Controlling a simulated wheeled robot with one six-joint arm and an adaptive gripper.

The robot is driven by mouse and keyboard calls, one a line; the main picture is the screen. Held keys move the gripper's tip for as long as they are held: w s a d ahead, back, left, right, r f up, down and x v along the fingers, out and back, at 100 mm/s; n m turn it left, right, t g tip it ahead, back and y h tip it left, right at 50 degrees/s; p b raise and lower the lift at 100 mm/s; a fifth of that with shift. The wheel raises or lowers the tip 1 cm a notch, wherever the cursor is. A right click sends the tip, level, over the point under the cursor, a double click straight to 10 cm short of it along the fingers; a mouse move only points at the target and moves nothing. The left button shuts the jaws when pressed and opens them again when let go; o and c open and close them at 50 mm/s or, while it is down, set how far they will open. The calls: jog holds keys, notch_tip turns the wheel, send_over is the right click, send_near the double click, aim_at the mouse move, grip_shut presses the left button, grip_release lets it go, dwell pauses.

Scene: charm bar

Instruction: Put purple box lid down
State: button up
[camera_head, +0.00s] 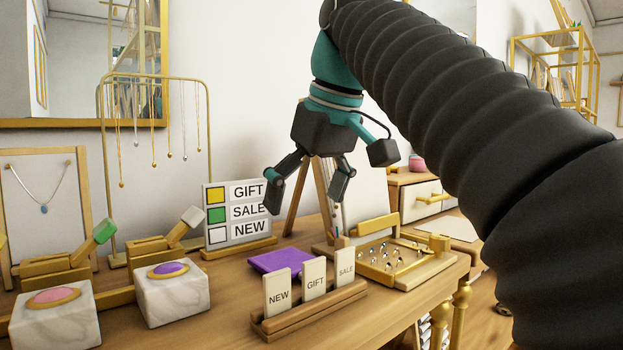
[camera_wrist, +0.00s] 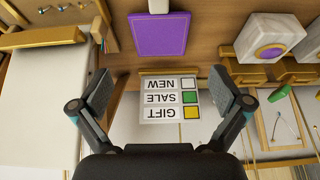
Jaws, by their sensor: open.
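A white marble box (camera_head: 172,298) stands on the table with a purple oval in a gold rim (camera_head: 168,269) on its top; the top looks seated on the box. It also shows at the upper right of the wrist view (camera_wrist: 270,36). A flat purple square (camera_head: 284,260) lies on the table behind the tag holder, and in the wrist view it is at the top centre (camera_wrist: 158,36). My gripper (camera_head: 307,190) is open and empty, above the table near the sign, away from the marble box. Its spread fingers (camera_wrist: 158,88) frame the sign in the wrist view.
A GIFT, SALE, NEW sign (camera_head: 238,213) stands behind. A tag holder (camera_head: 309,309) is in front, a gold tray of small pieces (camera_head: 395,262) to the right. A pink-topped marble box (camera_head: 55,315) and a necklace rack (camera_head: 152,78) are left.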

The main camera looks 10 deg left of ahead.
jog(key=shift+r, duration=1.15)
jog(key=b, duration=0.2)
send_near(288, 261)
notch_tip(288, 261, down, 3)
jog(key=shift+r, duration=0.2)
jog(key=shift+w+a+b+x, duration=0.15)
jog(key=shift+b+x, duration=0.25)
jog(key=shift+x, duration=1.15)
jog(key=shift+w+a+b+x, duration=0.15)
jog(key=shift+b+x, duration=0.25)
jog(key=shift+x, duration=1.1)
jog(key=shift+r, duration=0.2)
jog(key=shift+s, duration=0.1)
jog(key=shift+c, duration=0.3)
jog(key=shift+r, duration=0.1)
jog(key=c, duration=0.9)
